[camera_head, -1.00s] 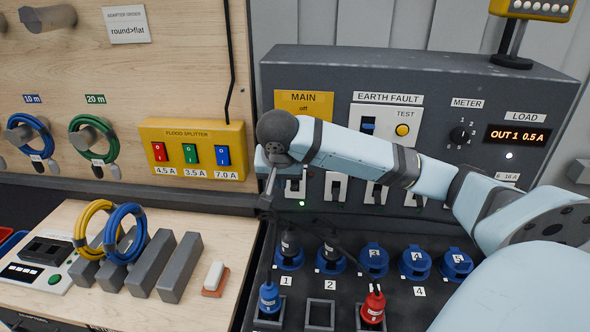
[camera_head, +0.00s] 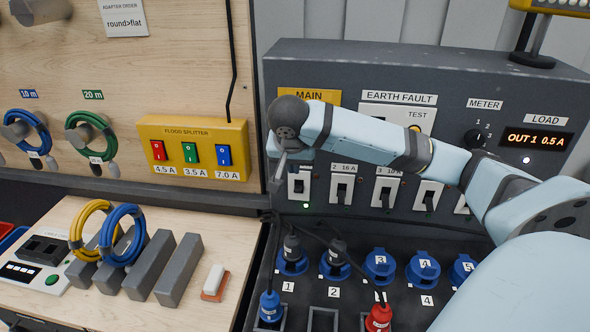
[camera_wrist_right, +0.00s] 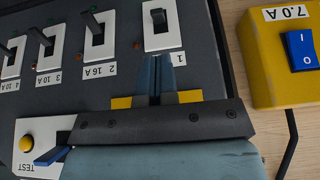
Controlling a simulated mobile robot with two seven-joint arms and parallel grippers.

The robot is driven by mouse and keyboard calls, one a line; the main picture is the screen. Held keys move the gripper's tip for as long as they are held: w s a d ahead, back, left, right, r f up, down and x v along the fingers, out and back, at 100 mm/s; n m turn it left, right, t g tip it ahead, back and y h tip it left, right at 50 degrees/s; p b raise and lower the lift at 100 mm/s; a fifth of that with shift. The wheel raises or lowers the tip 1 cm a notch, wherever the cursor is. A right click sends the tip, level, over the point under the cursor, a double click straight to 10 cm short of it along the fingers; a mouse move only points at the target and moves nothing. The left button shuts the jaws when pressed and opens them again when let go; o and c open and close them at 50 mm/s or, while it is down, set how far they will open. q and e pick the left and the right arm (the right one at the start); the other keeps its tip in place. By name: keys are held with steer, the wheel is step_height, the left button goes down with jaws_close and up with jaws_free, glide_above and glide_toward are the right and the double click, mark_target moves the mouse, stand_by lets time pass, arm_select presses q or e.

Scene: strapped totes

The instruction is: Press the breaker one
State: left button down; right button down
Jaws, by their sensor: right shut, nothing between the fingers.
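Breaker one (camera_head: 299,186) is a white switch with a dark lever, leftmost in the row on the grey panel, above a lit green light. In the wrist view breaker one (camera_wrist_right: 162,26) shows upside down, labelled 1. My right gripper (camera_head: 278,176) is just left of and slightly above it in the head view. In the wrist view its shut, empty fingers (camera_wrist_right: 156,62) point at the lower edge of the switch; I cannot tell whether they touch it. My left gripper is out of view.
Breaker two (camera_head: 342,187), labelled 16 A, is right beside it, with more breakers beyond. The yellow flood splitter (camera_head: 192,133) is to the left. Black cables and plugs (camera_head: 292,245) sit below. The TEST button and blue toggle (camera_wrist_right: 50,157) lie near my wrist.

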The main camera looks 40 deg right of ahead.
mark_target(297, 188)
steer(key=x, duration=0.8)
steer(key=shift+d+f+p, duration=0.15)
steer(key=shift+f+p, duration=0.1)
steer(key=shift+p, duration=0.05)
